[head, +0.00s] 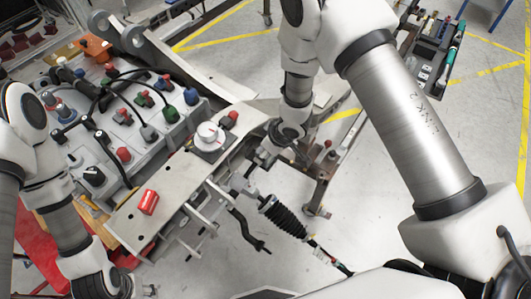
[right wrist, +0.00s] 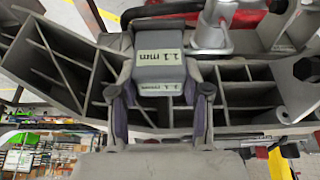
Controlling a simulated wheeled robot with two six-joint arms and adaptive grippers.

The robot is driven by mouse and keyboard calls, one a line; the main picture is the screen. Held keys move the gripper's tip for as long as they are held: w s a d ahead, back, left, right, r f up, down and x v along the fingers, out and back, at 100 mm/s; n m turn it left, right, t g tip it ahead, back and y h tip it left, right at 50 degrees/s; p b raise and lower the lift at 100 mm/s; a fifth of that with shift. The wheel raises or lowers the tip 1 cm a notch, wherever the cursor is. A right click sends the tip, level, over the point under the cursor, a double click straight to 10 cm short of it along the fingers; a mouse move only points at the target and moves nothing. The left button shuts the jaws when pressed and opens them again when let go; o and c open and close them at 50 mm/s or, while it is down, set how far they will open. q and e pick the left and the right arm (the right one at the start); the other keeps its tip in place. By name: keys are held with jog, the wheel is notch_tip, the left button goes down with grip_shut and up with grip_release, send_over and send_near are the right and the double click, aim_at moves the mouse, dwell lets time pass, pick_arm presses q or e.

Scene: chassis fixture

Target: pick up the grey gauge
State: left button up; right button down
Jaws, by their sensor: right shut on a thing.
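In the head view my right gripper (head: 264,158) is at the chassis beam's right end, and the gauge is not clear there. My left gripper (head: 138,288) is low at the left, small and partly hidden, its jaws unclear.
The grey chassis beam (head: 140,222) carries a red block (head: 148,202), a white round dial (head: 209,135) and another red piece (head: 229,120). A box with knobs and cables (head: 130,130) stands behind it. A black damper (head: 283,214) is at the front.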

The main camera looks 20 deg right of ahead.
jog(key=shift+w+r, duration=0.1)
jog(key=shift+r, duration=0.35)
notch_tip(320, 180, up, 3)
jog(key=shift+f, duration=0.15)
jog(key=s+r+p, duration=0.1)
jog(key=s+p, duration=0.1)
jog(key=s, duration=1.4)
jog(key=shift+d+r, duration=0.2)
jog(key=shift+d, duration=0.05)
